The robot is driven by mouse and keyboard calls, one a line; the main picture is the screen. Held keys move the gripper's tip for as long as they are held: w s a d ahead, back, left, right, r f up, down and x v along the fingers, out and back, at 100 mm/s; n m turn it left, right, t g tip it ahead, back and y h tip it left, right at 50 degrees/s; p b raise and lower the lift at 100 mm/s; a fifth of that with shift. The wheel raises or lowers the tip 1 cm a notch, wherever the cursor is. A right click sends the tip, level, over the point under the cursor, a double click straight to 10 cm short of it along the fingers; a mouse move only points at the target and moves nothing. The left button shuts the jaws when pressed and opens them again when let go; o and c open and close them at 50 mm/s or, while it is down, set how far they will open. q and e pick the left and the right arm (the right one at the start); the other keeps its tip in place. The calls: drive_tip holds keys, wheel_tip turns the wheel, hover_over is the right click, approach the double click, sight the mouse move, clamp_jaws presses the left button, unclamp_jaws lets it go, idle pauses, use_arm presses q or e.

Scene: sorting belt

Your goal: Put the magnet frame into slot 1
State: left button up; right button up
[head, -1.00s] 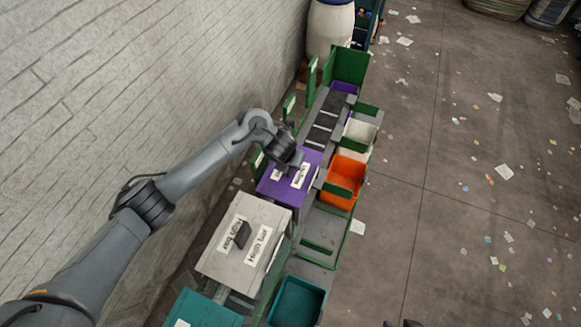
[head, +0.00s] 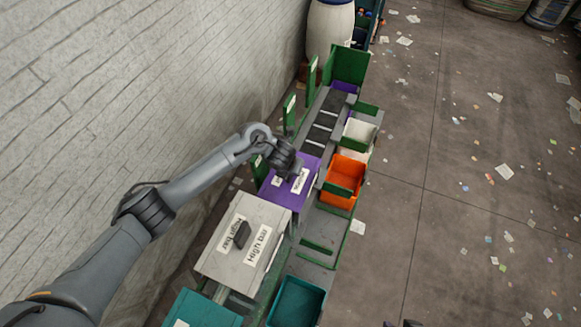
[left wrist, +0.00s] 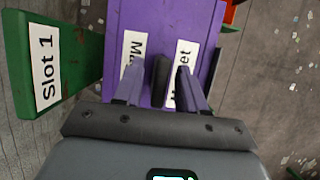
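The magnet frame (head: 272,192) is a purple block with white labels and a dark upright handle, standing in the row along the wall. In the left wrist view the purple top (left wrist: 190,22) is below my left gripper (left wrist: 160,92). Its two fingers are apart, one on each side of the dark handle (left wrist: 160,72), with gaps visible; I cannot tell how deep they reach. A green plate marked "Slot 1" (left wrist: 47,68) stands left of the frame. In the head view my left gripper (head: 296,172) hides part of the frame's top.
A grey "High bar" block (head: 222,262) stands nearer, with teal bins (head: 298,302) below. An orange bin (head: 345,173) and a white bin (head: 360,131) line the right side. Dark belt sections (head: 325,120) lie beyond. Two small dark tips at the bottom edge may be my right gripper.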

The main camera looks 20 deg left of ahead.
idle(0.3)
use_arm(q)
drive_tip(key=shift+r, duration=0.25)
drive_tip(key=p+v, duration=0.1)
drive_tip(key=v, duration=0.5)
drive_tip(key=shift+s+r, duration=0.1)
drive_tip(key=shift+r, duration=0.3)
drive_tip(key=p+v, duration=0.3)
drive_tip(key=v, duration=0.2)
